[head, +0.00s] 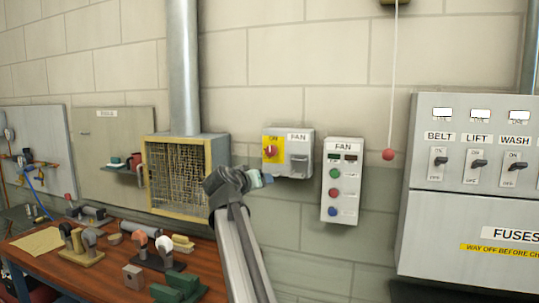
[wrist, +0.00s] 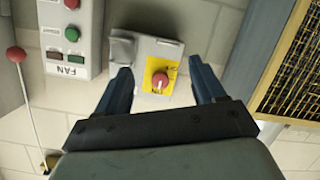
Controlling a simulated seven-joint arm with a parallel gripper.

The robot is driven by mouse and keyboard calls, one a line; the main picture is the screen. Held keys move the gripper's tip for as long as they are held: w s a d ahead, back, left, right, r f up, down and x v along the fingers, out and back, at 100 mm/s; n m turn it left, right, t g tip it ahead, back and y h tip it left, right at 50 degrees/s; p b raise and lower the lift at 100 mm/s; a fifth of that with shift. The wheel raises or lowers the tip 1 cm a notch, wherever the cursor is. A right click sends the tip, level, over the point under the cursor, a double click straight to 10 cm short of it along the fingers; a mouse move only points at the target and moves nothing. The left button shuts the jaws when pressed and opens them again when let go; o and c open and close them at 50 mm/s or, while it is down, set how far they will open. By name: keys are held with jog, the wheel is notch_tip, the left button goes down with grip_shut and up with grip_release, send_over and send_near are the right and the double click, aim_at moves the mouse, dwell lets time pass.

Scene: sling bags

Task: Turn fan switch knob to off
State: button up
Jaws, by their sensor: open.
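The fan switch is a grey wall box (head: 297,160) labelled FAN, with a yellow plate and a red knob (head: 270,151). In the wrist view the box (wrist: 169,48) appears upside down, and the red knob (wrist: 160,80) shows between my fingers, farther off against the wall. My gripper (head: 266,179) is just below and in front of the yellow plate in the head view. In the wrist view my gripper (wrist: 160,80) is open and empty, its two blue-grey fingers apart. ON is readable above the knob; the knob's exact setting is too small to tell.
A FAN push-button box (head: 342,180) hangs right of the switch. A red ball (head: 388,154) hangs on a cord. A mesh-fronted yellow-framed box (head: 178,175) is at left. The workbench (head: 104,262) holds several tools. The FUSES cabinet (head: 480,210) stands at right.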

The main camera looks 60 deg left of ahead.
aim_at(270, 150)
jog(key=a+r+m+t+y, duration=0.2)
jog(key=a+r+m+y, duration=0.15)
jog(key=r, duration=0.25)
jog(key=shift+m+h, duration=0.35)
jog(key=shift+h, duration=0.1)
jog(key=x, duration=1.4)
jog(key=shift+w+d+r, duration=0.15)
jog(key=shift+w, duration=0.15)
jog(key=c, duration=1.1)
jog(key=shift+o, duration=0.2)
